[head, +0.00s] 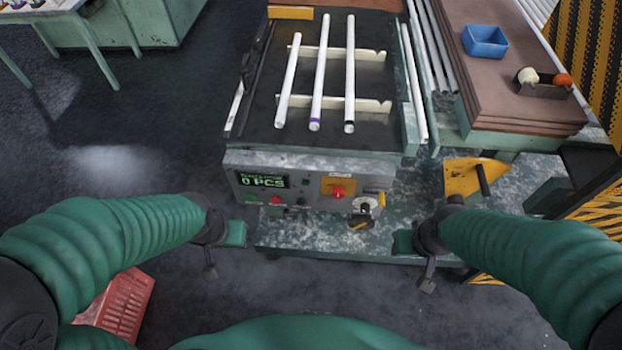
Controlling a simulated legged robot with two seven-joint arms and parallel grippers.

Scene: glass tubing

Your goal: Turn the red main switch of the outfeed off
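The red main switch (338,191) is a red knob on a yellow plate, on the front panel of the outfeed (318,168). The position its handle points to is too small to read. My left gripper (223,250) is in front of the panel's left end, apart from it. My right gripper (415,262) is to the right of the panel and nearer to me, apart from the switch. Neither gripper visibly holds anything. The finger gaps are too unclear to judge.
A green-lit display (264,181), a green button (251,199), a red button (275,200) and a dark knob (360,221) share the panel. Glass tubes (319,75) lie on the rack above. A yellow bracket (470,178) stands at right; a red crate (122,305) is lower left.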

